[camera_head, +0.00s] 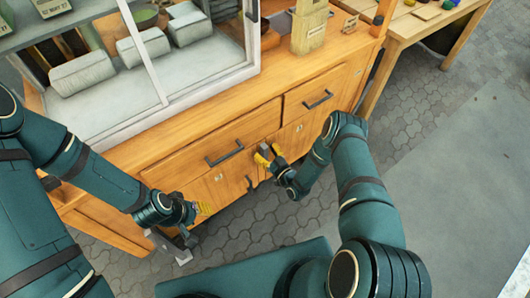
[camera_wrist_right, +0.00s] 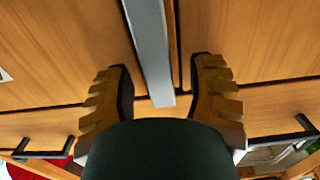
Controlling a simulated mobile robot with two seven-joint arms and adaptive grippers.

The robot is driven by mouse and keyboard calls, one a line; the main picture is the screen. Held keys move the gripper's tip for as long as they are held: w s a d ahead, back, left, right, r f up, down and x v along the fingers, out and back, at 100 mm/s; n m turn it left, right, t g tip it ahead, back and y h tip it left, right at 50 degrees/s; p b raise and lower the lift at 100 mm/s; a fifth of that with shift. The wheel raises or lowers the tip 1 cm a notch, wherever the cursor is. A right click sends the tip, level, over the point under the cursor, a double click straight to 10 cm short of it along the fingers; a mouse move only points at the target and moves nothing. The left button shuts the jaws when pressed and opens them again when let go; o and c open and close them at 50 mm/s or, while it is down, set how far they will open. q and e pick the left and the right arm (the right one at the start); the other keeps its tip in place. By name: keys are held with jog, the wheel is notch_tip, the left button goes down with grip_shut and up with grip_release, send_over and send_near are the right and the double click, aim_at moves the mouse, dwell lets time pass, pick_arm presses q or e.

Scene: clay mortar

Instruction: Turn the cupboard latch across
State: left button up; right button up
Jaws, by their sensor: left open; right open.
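The cupboard latch is a grey bar (camera_wrist_right: 150,50) in the right wrist view. It runs from the top edge down to a square end, roughly in line with the seam between two wooden door panels. My right gripper (camera_wrist_right: 160,72) is open, with one yellow ribbed finger on each side of the bar and visible gaps between. In the head view the right gripper (camera_head: 269,156) is at the cupboard front below the drawers, and the latch is mostly hidden there. My left gripper (camera_head: 196,213) is open and empty, low in front of the cupboard's left part.
The wooden cupboard (camera_head: 185,163) has a left drawer handle (camera_head: 225,153) and a right drawer handle (camera_head: 318,99) above the doors. A glazed case (camera_head: 205,95) stands on top. A wooden table (camera_head: 405,25) is at upper right. The paved floor (camera_head: 420,110) to the right is clear.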

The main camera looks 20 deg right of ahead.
jog(key=shift+w+a, duration=0.1)
jog(key=shift+w, duration=0.2)
grip_shut()
